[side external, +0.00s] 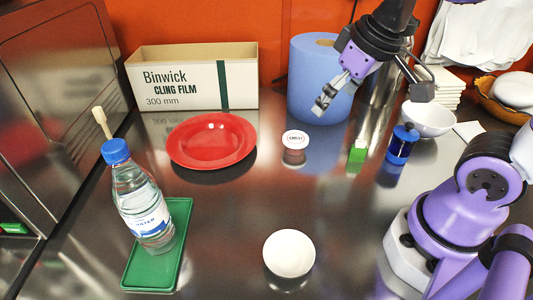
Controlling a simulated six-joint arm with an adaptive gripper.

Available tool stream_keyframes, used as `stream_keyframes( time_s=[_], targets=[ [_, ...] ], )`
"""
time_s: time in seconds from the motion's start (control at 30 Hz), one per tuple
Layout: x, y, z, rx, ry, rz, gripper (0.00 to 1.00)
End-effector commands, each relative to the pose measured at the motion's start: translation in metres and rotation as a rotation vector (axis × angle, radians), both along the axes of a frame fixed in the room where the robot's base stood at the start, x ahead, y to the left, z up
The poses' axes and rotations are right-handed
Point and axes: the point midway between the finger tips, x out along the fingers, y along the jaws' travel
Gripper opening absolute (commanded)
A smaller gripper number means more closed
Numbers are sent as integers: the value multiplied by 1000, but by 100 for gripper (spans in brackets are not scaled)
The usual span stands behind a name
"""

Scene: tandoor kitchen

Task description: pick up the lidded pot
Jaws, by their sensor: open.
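The lidded pot (295,148) is small, with a white labelled lid and a reddish body. It stands on the steel counter near the middle, right of the red plate. My gripper (371,98) is open and empty, with its fingers spread wide. It hangs above the back of the counter, in front of the blue roll, up and to the right of the pot in the picture and apart from it.
A blue roll (306,80) and cling film box (190,85) stand behind. A white bowl (289,253) and water bottle (140,205) are nearer. Counter between is clear.

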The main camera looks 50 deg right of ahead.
Motion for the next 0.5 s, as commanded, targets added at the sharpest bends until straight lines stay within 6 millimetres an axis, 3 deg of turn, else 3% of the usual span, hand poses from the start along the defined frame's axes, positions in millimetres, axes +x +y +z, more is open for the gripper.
stream_keyframes(
  time_s=[0.17, 0.3, 0.5],
  targets=[
    [50, -20, -15, 0, 172, -22, 100],
    [81, -36, -40, 9, 285, -33, 100],
    [103, -50, -67, 21, 370, -40, 100]
  ],
)
